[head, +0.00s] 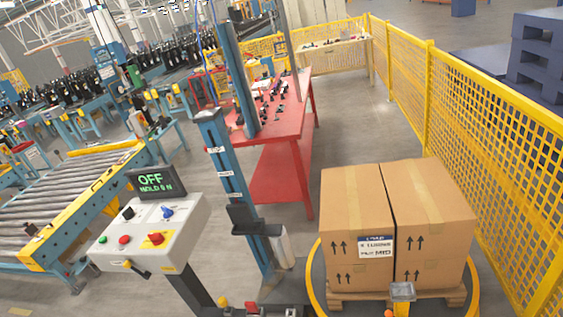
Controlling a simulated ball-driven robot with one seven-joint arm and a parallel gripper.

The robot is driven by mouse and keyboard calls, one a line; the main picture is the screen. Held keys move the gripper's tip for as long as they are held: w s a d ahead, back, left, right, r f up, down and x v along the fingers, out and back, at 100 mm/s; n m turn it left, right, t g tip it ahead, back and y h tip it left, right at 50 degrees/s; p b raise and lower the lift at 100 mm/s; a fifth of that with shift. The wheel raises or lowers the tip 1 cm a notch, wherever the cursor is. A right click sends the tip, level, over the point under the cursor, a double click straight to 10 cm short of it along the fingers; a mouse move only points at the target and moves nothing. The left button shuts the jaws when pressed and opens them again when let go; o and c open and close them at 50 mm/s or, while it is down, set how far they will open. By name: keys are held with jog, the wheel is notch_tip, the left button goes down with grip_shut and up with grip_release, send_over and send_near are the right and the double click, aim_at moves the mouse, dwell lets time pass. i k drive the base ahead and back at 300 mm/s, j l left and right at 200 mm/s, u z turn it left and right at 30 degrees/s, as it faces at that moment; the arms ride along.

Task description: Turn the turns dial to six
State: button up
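A white control box (160,232) stands on a dark post at the lower left. It carries a black knob (128,213), a blue knob (168,213), a green button (103,239), a red button (124,239), a red knob on a yellow plate (156,238) and a dark lever (138,269) at its front. The knobs' labels are too small to read, so I cannot tell which is the turns dial or its setting. A dark display (156,183) above shows green text, "OFF" over a line like "HOLD 6 N". My gripper is not visible.
Two cartons (358,215) sit on a wooden pallet (455,297) inside a yellow ring (311,270). A blue column (228,185) stands between box and cartons. A roller conveyor (70,200) lies left, a red table (280,180) behind, yellow fencing (490,120) right.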

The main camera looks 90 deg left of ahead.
aim_at(128, 213)
jog(key=u, duration=3.35)
